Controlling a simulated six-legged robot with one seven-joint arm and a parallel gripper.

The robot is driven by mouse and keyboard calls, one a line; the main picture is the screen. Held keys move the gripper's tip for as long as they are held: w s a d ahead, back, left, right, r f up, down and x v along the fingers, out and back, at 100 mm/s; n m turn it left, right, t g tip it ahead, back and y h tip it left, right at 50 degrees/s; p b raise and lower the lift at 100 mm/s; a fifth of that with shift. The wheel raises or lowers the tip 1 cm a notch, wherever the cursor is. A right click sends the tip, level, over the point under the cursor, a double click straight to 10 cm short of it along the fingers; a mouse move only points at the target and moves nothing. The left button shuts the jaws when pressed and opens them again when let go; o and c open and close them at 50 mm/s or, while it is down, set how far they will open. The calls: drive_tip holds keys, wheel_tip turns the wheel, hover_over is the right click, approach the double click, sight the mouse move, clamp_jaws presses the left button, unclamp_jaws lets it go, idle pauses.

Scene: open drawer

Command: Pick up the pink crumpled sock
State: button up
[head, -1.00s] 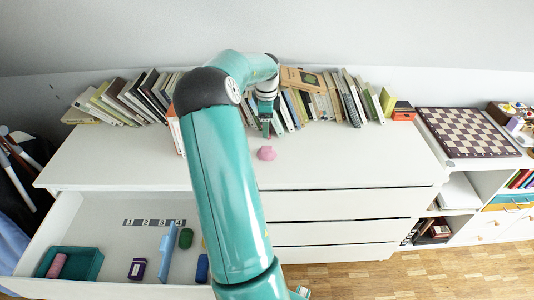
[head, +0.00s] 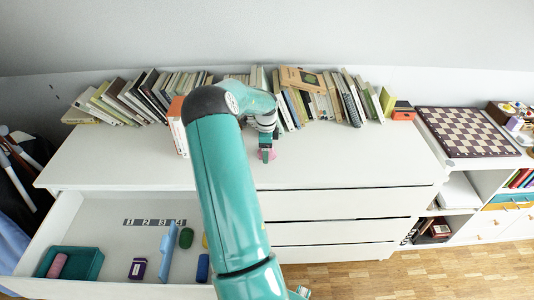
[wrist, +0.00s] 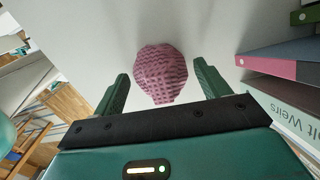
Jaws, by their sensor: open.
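The pink crumpled sock (wrist: 161,73) lies on the white dresser top. In the wrist view it sits between and slightly beyond the two green fingertips of my gripper (wrist: 162,84). The fingers are apart, with a gap on each side of the sock. My arm crosses the middle of the head view and hides part of the dresser and drawer.
Books (head: 318,95) lean along the back of the dresser top (head: 345,160). In the wrist view, books (wrist: 285,85) stand close on the right. An open drawer (head: 95,215) at lower left holds a teal tray (head: 92,262) and small items. The dresser top's right side is clear.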

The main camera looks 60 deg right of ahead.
drive_tip(key=shift+f, duration=0.25)
drive_tip(key=c, duration=1)
drive_tip(key=shift+o, duration=0.2)
